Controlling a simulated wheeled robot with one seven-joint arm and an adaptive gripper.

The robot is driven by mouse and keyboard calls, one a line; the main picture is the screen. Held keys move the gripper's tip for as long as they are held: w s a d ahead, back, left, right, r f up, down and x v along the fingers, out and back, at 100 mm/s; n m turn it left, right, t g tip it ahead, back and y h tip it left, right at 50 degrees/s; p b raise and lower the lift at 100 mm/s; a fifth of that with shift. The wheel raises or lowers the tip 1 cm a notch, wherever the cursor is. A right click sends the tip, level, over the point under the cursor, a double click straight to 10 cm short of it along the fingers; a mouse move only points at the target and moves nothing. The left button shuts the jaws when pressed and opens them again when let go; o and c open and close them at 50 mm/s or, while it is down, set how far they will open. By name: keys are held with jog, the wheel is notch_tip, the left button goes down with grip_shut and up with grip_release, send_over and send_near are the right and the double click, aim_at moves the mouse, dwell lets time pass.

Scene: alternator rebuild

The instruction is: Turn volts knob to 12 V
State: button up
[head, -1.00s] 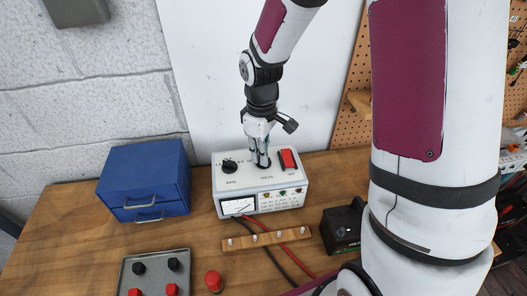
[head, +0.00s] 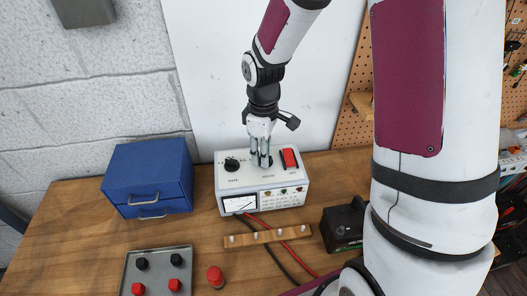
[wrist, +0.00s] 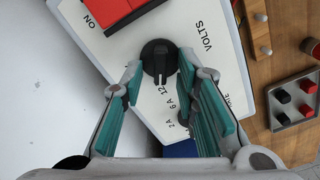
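The white charger (head: 229,177) stands on the bench in the middle of the head view, with a rate knob (head: 231,164) at left and a red switch (head: 290,158) at right. My gripper (head: 261,163) points down at the volts knob between them, which the fingers mostly hide there. In the wrist view the black volts knob (wrist: 158,60) shows beyond and between the teal fingers of my gripper (wrist: 159,82). The fingers are apart, one on each side of it, with gaps visible. "VOLTS" is printed beside it. The volt setting cannot be read.
A blue drawer box (head: 148,172) stands left of the charger. A wooden strip with pegs (head: 267,237) and red and black cables lie in front. A tray of red and black knobs (head: 158,268), a red piece (head: 215,277) and a black battery-like box (head: 343,224) stand nearby.

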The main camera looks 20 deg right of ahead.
notch_tip(320, 180, up, 12)
dwell(0.7)
dwell(0.4)
jog(key=s+r+m+t, duration=0.2)
jog(key=s+r+m, duration=0.3)
jog(key=s, duration=0.4)
jog(key=s+r+m+t, duration=0.3)
jog(key=s+r, duration=0.3)
jog(key=s, duration=0.4)
jog(key=shift+s+d+r+m+t, duration=0.2)
jog(key=shift+r+m+t, duration=0.15)
jog(key=shift+m, duration=0.55)
jog(key=shift+d, duration=0.1)
